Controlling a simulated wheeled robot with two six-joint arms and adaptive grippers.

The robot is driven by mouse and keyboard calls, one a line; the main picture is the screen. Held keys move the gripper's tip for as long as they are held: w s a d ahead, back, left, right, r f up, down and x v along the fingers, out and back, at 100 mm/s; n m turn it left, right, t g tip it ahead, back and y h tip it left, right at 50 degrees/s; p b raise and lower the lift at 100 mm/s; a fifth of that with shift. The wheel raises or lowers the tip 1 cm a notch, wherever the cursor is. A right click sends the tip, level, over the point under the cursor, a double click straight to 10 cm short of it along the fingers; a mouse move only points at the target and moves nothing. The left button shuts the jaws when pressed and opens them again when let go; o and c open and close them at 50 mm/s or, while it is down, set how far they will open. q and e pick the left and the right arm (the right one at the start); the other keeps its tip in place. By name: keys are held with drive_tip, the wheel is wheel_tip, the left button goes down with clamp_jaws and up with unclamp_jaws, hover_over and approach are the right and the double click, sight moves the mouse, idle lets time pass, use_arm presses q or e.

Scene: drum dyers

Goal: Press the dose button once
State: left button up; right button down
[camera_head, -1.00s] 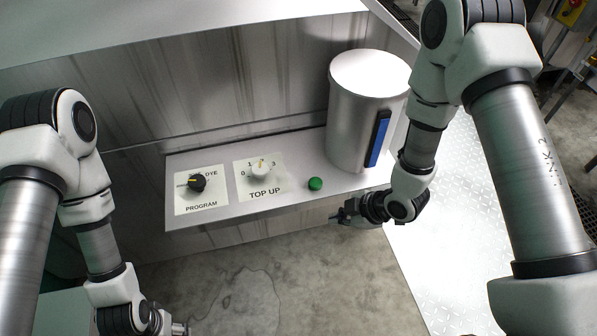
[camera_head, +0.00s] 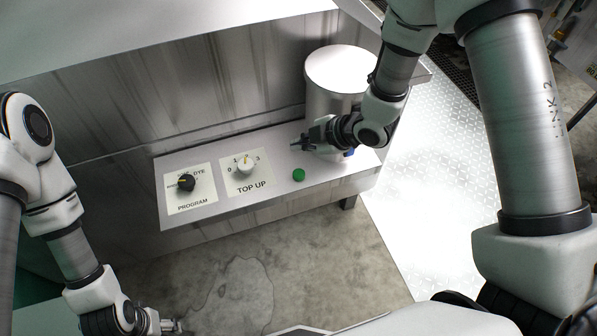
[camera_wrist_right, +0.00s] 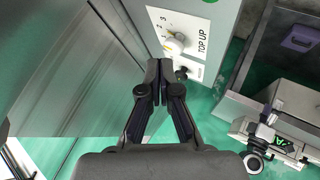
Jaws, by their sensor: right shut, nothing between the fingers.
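The green dose button (camera_head: 299,175) sits on the grey shelf-like panel (camera_head: 225,216), right of the TOP UP dial. My right gripper (camera_head: 297,142) is shut and empty. In the head view it shows above and behind the button, over the back part of the panel, apart from the button. In the right wrist view its closed fingertips (camera_wrist_right: 160,66) appear in front of the panel's dials.
A TOP UP dial (camera_head: 245,167) and a black PROGRAM knob (camera_head: 186,183) are left of the button. A metal cylinder (camera_head: 337,101) stands behind my right gripper, partly hidden by it. The grey floor (camera_head: 330,260) in front of the panel is clear.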

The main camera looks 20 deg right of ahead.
sight(301, 174)
wheel_tip(301, 174, down, 8)
drive_tip(key=b, duration=0.6)
drive_tip(key=shift+f, duration=0.25)
drive_tip(key=shift+f, duration=0.1)
idle(0.8)
drive_tip(key=shift+f+b, duration=0.3)
drive_tip(key=shift+b, duration=0.1)
drive_tip(key=shift+f+b, duration=0.45)
drive_tip(key=shift+f, duration=0.05)
idle(0.4)
idle(0.3)
drive_tip(key=shift+r+p, duration=0.7)
drive_tip(key=shift+r, duration=0.25)
wheel_tip(301, 174, up, 5)
drive_tip(key=p, duration=0.4)
drive_tip(key=shift+r, duration=0.1)
